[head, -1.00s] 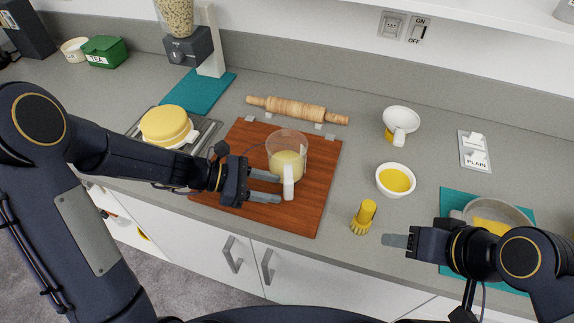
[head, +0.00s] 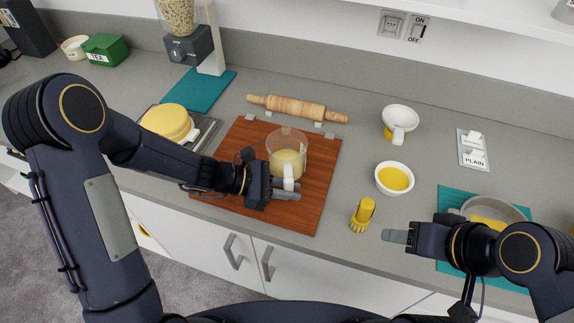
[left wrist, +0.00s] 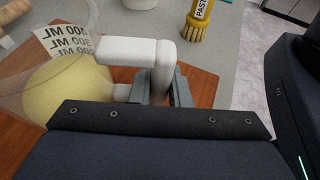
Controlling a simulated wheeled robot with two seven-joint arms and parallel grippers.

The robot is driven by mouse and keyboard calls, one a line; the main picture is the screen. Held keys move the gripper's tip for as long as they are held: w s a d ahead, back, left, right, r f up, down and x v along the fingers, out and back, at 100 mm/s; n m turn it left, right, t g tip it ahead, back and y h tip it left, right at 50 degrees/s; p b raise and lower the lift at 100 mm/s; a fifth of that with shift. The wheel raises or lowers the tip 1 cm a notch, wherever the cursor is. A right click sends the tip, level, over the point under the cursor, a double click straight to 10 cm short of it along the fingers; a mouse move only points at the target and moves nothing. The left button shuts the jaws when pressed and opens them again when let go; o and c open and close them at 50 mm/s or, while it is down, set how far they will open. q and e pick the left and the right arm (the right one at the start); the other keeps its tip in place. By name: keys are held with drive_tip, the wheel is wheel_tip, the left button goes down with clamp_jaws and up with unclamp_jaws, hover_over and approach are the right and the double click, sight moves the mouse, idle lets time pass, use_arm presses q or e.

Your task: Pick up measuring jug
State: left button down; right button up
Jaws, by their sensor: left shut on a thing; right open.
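The measuring jug (head: 287,158) is clear, with a white handle and a pale yellow content. It stands upright on the brown wooden board (head: 318,190). My left gripper (head: 284,189) is shut on the jug's white handle, at the jug's near side. In the left wrist view the handle (left wrist: 140,52) rises between the fingers, and the jug's clear wall with printed "ML" markings (left wrist: 68,50) is at the left. The lower part of the handle is hidden by the gripper. My right gripper (head: 397,237) is open and empty above the counter's front edge at the right.
A yellow brush (head: 363,214) and a white bowl with yellow content (head: 394,178) stand right of the board. A rolling pin (head: 298,108) lies behind it. A pan (head: 493,210) sits on a teal mat near my right arm. Yellow-topped stack (head: 168,122) is at left.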

sight(289, 182)
use_arm(q)
drive_tip(key=shift+r, duration=0.2)
drive_tip(key=shift+r, duration=0.25)
wheel_tip(289, 182, up, 2)
drive_tip(key=shift+r, duration=0.2)
drive_tip(key=s+d+r+b, duration=0.1)
drive_tip(key=s+r, duration=0.8)
drive_tip(key=s, duration=0.5)
drive_tip(key=shift+r, duration=0.4)
drive_tip(key=c, duration=2)
unclamp_jaws()
clamp_jaws()
